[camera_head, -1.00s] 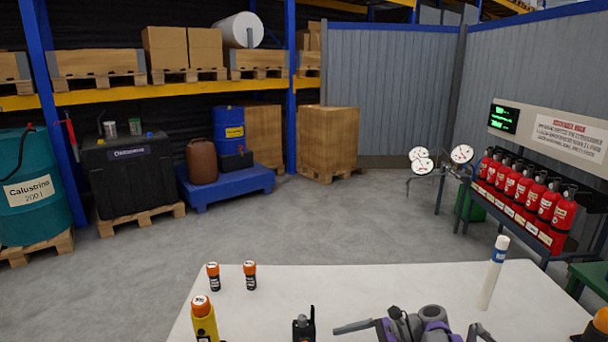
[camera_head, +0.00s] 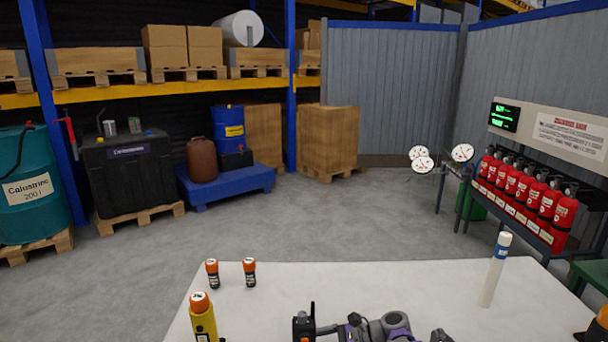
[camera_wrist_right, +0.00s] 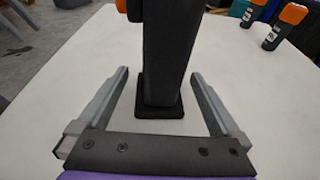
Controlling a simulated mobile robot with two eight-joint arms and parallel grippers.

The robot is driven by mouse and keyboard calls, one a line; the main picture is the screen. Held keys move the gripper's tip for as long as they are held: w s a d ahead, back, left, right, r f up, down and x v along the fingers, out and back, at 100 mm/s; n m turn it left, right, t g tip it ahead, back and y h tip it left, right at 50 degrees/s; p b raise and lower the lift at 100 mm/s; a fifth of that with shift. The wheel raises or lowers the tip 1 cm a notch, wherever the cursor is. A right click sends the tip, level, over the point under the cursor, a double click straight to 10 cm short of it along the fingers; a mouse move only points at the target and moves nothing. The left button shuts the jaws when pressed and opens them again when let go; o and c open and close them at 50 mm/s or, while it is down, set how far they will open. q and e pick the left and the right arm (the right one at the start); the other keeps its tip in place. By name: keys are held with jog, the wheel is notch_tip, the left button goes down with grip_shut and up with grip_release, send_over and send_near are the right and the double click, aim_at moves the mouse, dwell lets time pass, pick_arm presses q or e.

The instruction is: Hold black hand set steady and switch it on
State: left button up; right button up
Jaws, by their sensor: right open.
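The black hand set (camera_head: 303,328) stands upright at the near edge of the white table in the head view, with its lower part cut off by the frame. In the right wrist view the black hand set (camera_wrist_right: 167,55) rises on a small black foot, with an orange part at its upper left. My right gripper (camera_wrist_right: 160,82) is open, with one finger on each side of the hand set and visible gaps between. In the head view my right gripper (camera_head: 322,330) comes from the right, close beside the hand set. My left gripper is not in view.
A yellow, orange-capped torch (camera_head: 203,318) stands left of the hand set. Two small orange-capped black items (camera_head: 212,273) stand behind it. A white tube with a blue band (camera_head: 495,270) stands at the right of the white table (camera_head: 380,285). The table's middle is clear.

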jog(key=shift+c, duration=0.2)
jog(key=c, duration=1.4)
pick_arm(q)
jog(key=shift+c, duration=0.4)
pick_arm(e)
grip_shut()
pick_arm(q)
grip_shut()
